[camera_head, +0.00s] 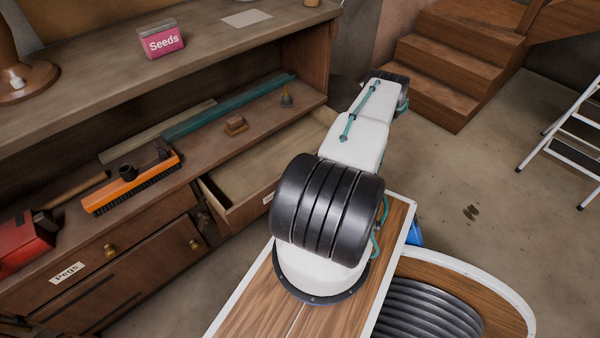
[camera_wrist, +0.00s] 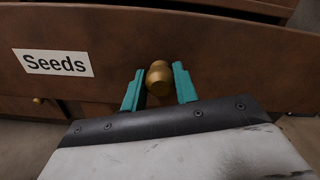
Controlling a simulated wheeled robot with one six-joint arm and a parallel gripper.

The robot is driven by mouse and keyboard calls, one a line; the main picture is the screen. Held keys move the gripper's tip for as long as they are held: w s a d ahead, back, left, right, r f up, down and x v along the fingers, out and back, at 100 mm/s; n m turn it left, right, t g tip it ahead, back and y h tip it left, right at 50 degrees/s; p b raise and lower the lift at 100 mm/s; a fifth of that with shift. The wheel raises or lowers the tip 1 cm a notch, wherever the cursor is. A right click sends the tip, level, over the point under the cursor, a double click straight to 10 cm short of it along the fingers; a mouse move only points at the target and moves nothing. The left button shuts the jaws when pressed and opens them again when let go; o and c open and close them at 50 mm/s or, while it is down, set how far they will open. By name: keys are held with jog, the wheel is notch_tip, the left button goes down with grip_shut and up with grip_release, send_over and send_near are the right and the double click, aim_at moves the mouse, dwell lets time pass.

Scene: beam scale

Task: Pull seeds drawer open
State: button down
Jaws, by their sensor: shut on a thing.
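The seeds drawer shows in the wrist view as a brown wooden front (camera_wrist: 110,85) with a white "Seeds" label (camera_wrist: 53,63) on its left. A round brass knob (camera_wrist: 159,80) sits on that front. My gripper (camera_wrist: 159,88) has its two teal fingers on either side of the knob and is shut on it. In the head view a drawer (camera_head: 248,211) stands pulled out from the bench, its inside bare where I can see it. Its label is mostly hidden. My arm covers its right part, and my fingers and the knob are hidden there.
A "Pegs" drawer (camera_head: 67,272) is shut at the lower left. A pink "Seeds" box (camera_head: 161,41) stands on the shelf.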

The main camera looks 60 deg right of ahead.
jog(key=shift+s+a, duration=0.15)
jog(key=shift+s, duration=0.2)
jog(key=c, duration=1.1)
grip_release()
jog(key=shift+v, duration=3.9)
